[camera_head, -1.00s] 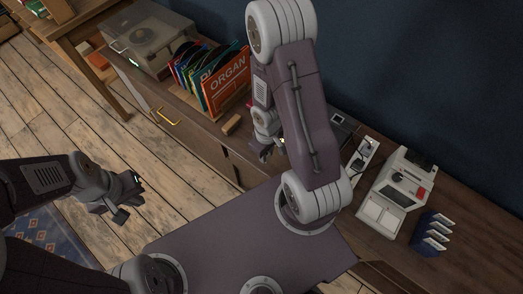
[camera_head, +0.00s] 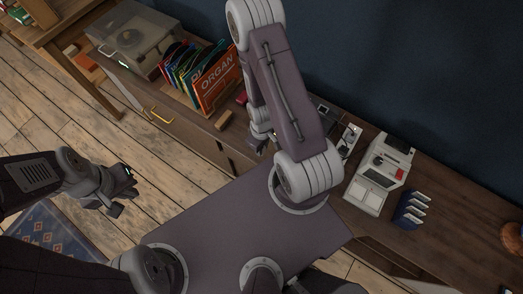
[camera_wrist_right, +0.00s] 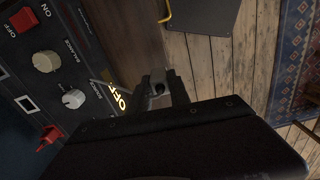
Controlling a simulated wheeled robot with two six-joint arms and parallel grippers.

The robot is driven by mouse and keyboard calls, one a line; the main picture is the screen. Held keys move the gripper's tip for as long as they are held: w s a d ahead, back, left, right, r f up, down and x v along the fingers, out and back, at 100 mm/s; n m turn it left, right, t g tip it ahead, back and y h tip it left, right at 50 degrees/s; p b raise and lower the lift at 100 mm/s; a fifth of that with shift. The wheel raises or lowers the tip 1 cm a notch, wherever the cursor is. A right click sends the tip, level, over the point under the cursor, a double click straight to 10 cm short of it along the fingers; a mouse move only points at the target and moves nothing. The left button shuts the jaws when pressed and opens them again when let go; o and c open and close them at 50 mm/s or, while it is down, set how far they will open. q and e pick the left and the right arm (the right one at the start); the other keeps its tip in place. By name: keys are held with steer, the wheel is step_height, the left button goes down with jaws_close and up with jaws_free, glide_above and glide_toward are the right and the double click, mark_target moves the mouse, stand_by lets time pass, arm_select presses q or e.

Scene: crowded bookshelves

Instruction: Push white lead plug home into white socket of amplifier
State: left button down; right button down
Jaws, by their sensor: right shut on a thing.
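In the right wrist view a dark amplifier panel (camera_wrist_right: 85,60) fills the left side, with light knobs, red parts and the words ON, OFF and BALANCE. White-outlined squares (camera_wrist_right: 25,104) show on it; I cannot tell whether one is the white socket. My right gripper (camera_wrist_right: 160,95) is beside the panel, shut on a small light grey piece (camera_wrist_right: 157,80), apparently the white lead plug, mostly hidden by the fingers. It does not visibly touch a socket. In the head view my right gripper (camera_head: 264,138) is partly behind my arm. My left gripper (camera_head: 126,202) is open and empty over the floor.
Records (camera_head: 208,75) and a turntable (camera_head: 132,38) stand on the left of the cabinet. A small wooden block (camera_head: 223,120) lies near the right gripper. A white device (camera_head: 378,175) and dark blue upright items (camera_head: 411,208) stand to the right.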

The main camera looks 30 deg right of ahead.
steer(key=w+d, duration=0.3)
steer(key=w, duration=0.1)
steer(key=w+d+b, duration=0.1)
steer(key=w+d, duration=0.2)
steer(key=d, duration=0.1)
steer(key=w+d+r+b, duration=0.1)
steer(key=w+d, duration=0.3)
steer(key=shift+w+d, duration=0.1)
steer(key=shift+w, duration=0.25)
steer(key=d, duration=0.3)
steer(key=d+r+b, duration=0.1)
steer(key=d, duration=0.3)
steer(key=w+d+r, duration=0.1)
steer(key=d, duration=0.2)
steer(key=shift+d+b, duration=0.3)
steer(key=s+d+r, duration=0.2)
steer(key=d, duration=0.6)
steer(key=shift+r+n+b, duration=0.3)
steer(key=shift+n+b, duration=0.1)
